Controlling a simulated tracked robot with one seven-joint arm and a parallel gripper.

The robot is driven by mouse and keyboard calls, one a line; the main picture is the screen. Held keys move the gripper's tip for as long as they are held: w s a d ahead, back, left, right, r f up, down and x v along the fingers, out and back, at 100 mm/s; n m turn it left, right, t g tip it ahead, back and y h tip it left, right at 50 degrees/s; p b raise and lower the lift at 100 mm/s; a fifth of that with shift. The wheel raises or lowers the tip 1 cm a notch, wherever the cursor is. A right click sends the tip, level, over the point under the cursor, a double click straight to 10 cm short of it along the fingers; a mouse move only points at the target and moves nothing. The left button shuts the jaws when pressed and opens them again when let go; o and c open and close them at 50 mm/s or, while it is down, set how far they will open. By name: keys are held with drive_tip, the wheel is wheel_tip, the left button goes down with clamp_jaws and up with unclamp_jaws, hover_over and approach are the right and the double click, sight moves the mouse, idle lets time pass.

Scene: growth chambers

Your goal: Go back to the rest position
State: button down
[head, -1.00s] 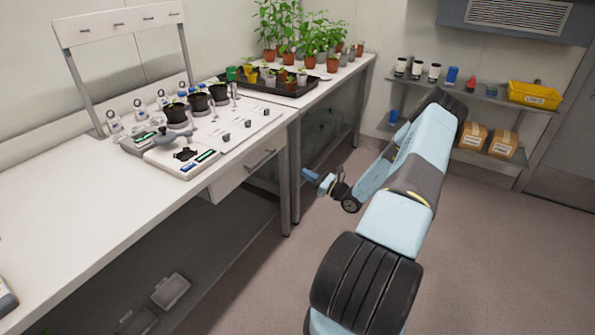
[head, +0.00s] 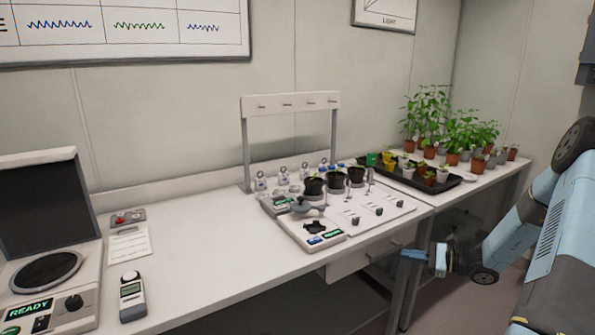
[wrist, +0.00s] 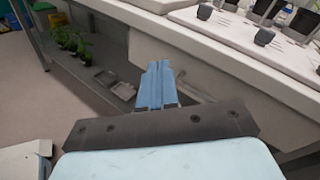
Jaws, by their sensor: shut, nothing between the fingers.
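My gripper (head: 414,255) is at the right of the head view, at the end of my folded light-blue arm. It is in front of the bench edge, beside the bench drawer, and holds nothing. In the wrist view my gripper's blue fingers (wrist: 157,86) are together, with the bench front and a lower shelf behind them. I cannot tell from the head view how far the fingertips are from the bench.
The white bench (head: 205,263) carries a panel with black pots (head: 313,187), a black tray of seedlings (head: 449,183), a handheld meter (head: 131,297) and a device reading READY (head: 45,262). Tall potted plants (head: 428,118) stand at the far end. Floor shows at lower right.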

drive_tip(key=s+a+r+n+g+h, duration=0.4)
drive_tip(key=s+a+r+n, duration=0.25)
drive_tip(key=r, duration=0.25)
drive_tip(key=s+a+r+n+g+h, duration=0.3)
drive_tip(key=s+a+r+n, duration=0.3)
drive_tip(key=r, duration=0.3)
drive_tip(key=s+r+n+t+h, duration=0.2)
drive_tip(key=s+r, duration=0.4)
drive_tip(key=s, duration=0.4)
drive_tip(key=s+r+n+t+h, duration=0.3)
drive_tip(key=s+r, duration=0.4)
drive_tip(key=s, duration=0.4)
drive_tip(key=shift+r+n+h, duration=0.2)
drive_tip(key=shift+n+h, duration=0.55)
drive_tip(key=shift+h, duration=0.65)
